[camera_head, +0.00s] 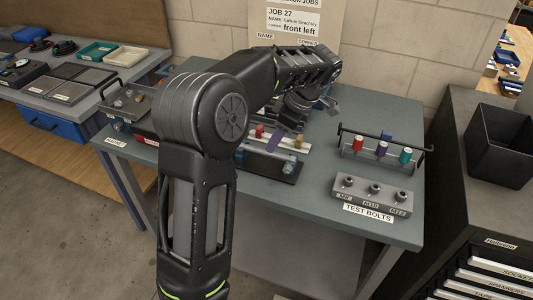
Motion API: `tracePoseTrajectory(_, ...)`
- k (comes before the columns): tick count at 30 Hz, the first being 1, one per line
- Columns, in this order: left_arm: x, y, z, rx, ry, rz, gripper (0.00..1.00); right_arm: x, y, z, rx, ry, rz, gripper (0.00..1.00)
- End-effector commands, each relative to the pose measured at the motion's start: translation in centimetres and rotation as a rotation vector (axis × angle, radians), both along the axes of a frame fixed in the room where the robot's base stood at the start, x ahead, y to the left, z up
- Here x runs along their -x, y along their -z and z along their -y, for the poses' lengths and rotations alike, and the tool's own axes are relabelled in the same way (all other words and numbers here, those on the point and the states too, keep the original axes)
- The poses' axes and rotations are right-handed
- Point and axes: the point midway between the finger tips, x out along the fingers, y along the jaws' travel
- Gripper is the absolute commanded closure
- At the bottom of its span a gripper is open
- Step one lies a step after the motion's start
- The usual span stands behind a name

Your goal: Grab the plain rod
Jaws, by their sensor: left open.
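My left arm reaches from the bottom over the grey-green worktable (225,182) and bends at the elbow. My left gripper (308,110) is open above the back middle of the table; the wrist and arm cover much of it, and its fingertips are hard to make out. In front of it stands a dark-based fixture (270,164) with a pale bar, a red piece (260,131), a purple piece (280,138) and a gold piece (298,141). I cannot pick out a plain rod; my arm hides part of the table. My right gripper is out of view.
A rack (382,153) with red, purple and teal capped pieces stands at right. A grey TEST BOLTS block (372,194) sits in front of it. A black bin (497,145) is on the right cabinet. A metal plate with handles (131,101) is at left.

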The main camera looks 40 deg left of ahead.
Motion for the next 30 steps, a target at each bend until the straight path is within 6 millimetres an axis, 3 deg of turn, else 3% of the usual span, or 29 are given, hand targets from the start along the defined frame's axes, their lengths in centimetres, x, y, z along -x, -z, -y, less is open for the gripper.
tracePoseTrajectory(8,0.0,0.2,-0.1,0.001,0.001,0.0,0.59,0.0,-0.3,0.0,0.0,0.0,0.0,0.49)
tracePoseTrajectory(20,0.4,4.5,-2.0,0.001,0.001,-0.002,0.59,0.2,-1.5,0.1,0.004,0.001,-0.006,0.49)
tracePoseTrajectory(30,0.4,4.7,-2.1,0.001,0.001,0.001,0.59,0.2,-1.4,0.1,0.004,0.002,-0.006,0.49)
